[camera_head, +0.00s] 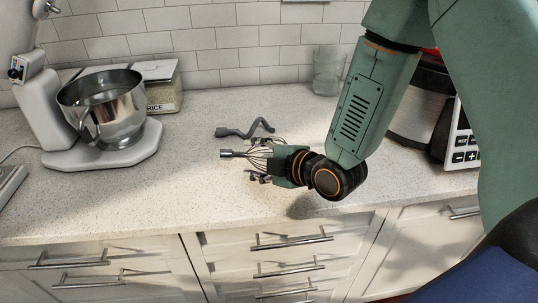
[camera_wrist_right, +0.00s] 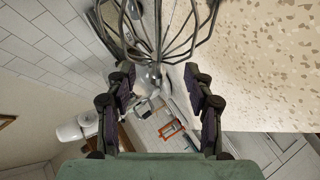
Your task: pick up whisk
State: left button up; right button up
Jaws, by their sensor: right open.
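The whisk is a metal mixer whisk with a short grey stem and a cage of thin wires. In the head view the whisk (camera_head: 229,153) is over the middle of the counter, its stem pointing left and its wires toward my right gripper (camera_head: 261,162). The right gripper is open, its fingers on either side of the wire cage. In the right wrist view the whisk (camera_wrist_right: 160,42) fills the top middle, and its hub shows between the two spread fingers of the right gripper (camera_wrist_right: 158,88). Whether the wires touch the fingers cannot be told. My left gripper is not in view.
A grey bent hook tool (camera_head: 246,129) lies just behind the whisk. A stand mixer with a steel bowl (camera_head: 103,105) and a rice container (camera_head: 162,88) stand at the left. A glass (camera_head: 327,72) stands at the back. The counter (camera_head: 190,190) is clear left of the whisk.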

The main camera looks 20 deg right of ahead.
aim_at(246, 155)
jog(key=x, duration=0.5)
jog(key=shift+w+d+f, duration=0.1)
jog(key=shift+w+d, duration=0.05)
jog(key=shift+d, duration=0.25)
jog(key=shift+s+a+r, duration=0.1)
jog(key=shift+s+r, duration=0.15)
jog(key=shift+s, duration=0.05)
jog(key=shift+s+r, duration=0.1)
jog(key=shift+c, duration=0.8)
jog(key=shift+w+f, duration=0.25)
jog(key=shift+w, duration=0.1)
jog(key=c, duration=0.6)
jog(key=shift+s+r, duration=0.2)
jog(key=shift+s, duration=0.1)
grip_shut()
jog(key=shift+w+f, duration=0.1)
jog(key=shift+w, duration=0.05)
